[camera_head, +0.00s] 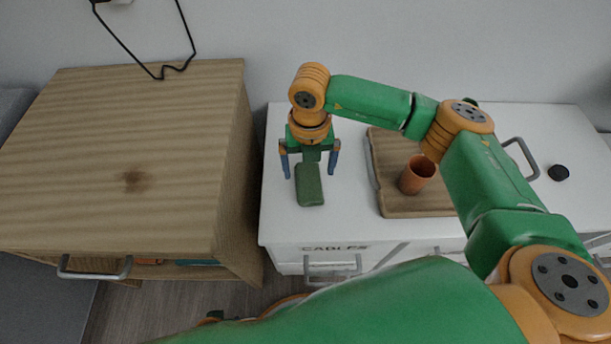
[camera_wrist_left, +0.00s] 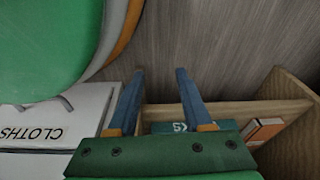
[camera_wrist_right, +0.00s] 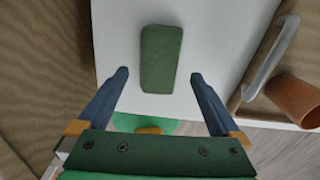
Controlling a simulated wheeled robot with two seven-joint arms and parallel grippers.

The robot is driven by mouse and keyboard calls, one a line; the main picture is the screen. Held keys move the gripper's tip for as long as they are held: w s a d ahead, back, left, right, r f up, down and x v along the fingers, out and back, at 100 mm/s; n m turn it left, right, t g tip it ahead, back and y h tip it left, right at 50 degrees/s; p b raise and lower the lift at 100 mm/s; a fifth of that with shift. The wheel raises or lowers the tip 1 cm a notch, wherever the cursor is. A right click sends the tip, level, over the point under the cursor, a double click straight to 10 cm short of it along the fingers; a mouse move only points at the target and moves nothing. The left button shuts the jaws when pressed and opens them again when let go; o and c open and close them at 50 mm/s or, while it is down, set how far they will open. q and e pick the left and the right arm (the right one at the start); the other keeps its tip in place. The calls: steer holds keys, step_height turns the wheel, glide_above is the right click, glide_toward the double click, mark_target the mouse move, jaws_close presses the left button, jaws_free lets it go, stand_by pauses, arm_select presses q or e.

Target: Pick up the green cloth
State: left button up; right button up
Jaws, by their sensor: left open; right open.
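The green cloth (camera_head: 310,186) is a small folded rectangle lying flat on the white desk top (camera_head: 283,225), near its left end. My right gripper (camera_head: 310,172) is open above the cloth's far end in the head view. In the right wrist view the cloth (camera_wrist_right: 160,58) lies beyond the open fingertips (camera_wrist_right: 159,76), between their lines, and neither finger touches it. My left gripper (camera_wrist_left: 160,72) is open and empty in the left wrist view, low near the floor and the wooden cabinet. In the head view the left gripper is mostly hidden.
A wooden tray (camera_head: 395,209) with an orange cup (camera_head: 417,174) stands right of the cloth. A black round object (camera_head: 558,172) lies farther right. A wooden cabinet (camera_head: 125,160) rises to the left. Drawers below have metal handles, one labelled CABLES (camera_head: 335,248).

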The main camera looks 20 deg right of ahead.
mark_target(309, 181)
step_height(309, 181, down, 5)
steer(key=shift+s+b, duration=0.1)
steer(key=shift+b, duration=0.6)
steer(key=shift+f, duration=0.1)
steer(key=c, duration=1.3)
steer(key=shift+o, duration=0.2)
steer(key=shift+r, duration=0.3)
step_height(309, 181, up, 3)
steer(key=shift+r+p, duration=0.1)
steer(key=shift+p, duration=0.8)
steer(key=s+r, duration=0.1)
steer(key=s+r+p, duration=0.1)
steer(key=r, duration=0.1)
steer(key=s+a+r, duration=0.1)
steer(key=shift+s+r+p, duration=0.25)
steer(key=shift+p, duration=0.15)
arm_select(q)
steer(key=s+a, duration=0.1)
steer(key=s+a+p, duration=0.1)
steer(key=s, duration=0.1)
steer(key=shift+a+r+p, duration=0.1)
steer(key=shift+a+p, duration=0.1)
steer(key=shift+p, duration=0.1)
arm_select(e)
steer(key=s+a+r, duration=0.2)
steer(key=s+r, duration=0.2)
steer(key=s, duration=0.6)
steer(key=shift+a+r, duration=0.4)
